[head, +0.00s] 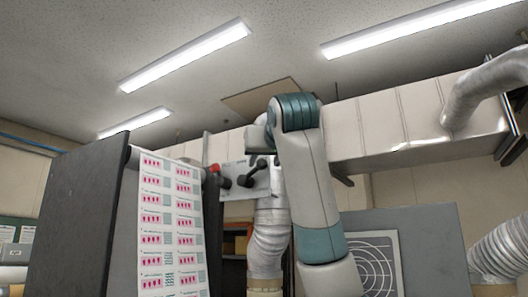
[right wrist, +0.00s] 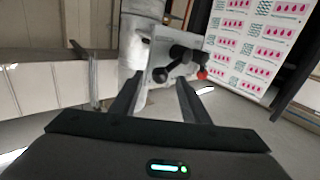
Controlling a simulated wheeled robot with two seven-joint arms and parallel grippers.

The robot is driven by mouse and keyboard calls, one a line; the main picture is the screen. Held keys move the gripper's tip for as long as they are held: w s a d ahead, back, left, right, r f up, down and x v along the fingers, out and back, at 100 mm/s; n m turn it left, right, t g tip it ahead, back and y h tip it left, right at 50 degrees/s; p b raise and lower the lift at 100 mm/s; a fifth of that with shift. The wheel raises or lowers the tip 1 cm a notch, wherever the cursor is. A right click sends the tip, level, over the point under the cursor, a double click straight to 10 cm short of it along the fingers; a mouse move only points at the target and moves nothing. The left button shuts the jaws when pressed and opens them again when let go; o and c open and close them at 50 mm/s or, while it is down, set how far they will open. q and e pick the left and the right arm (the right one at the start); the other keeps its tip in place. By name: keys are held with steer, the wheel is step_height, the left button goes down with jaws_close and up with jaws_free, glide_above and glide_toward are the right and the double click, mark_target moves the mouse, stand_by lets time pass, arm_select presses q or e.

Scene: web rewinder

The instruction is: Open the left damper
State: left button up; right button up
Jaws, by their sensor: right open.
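The damper's light metal plate (head: 234,171) stands on the left vertical duct in the head view, with a dark lever (head: 245,180) and a red knob (head: 214,168). In the right wrist view the plate (right wrist: 208,42), the black lever (right wrist: 183,57) and the red knob (right wrist: 202,73) lie just beyond my fingers. My right gripper (right wrist: 158,98) is open, its two dark fingers apart with nothing held between them. In the head view my right gripper (head: 265,148) is near the plate, partly hidden by my wrist. Contact with the lever cannot be told. My left gripper is not in view.
A printed web (head: 170,225) and a dark panel (head: 75,220) stand at the left. The corrugated duct (head: 267,245) runs down beside my right arm. A large horizontal duct (head: 400,120) crosses behind. A grey panel with a round grille (head: 372,262) stands at right.

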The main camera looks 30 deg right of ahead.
steer(key=shift+p+x, duration=0.45)
steer(key=shift+x, duration=0.75)
steer(key=shift+s, duration=0.1)
jaws_close()
steer(key=shift+d, duration=0.15)
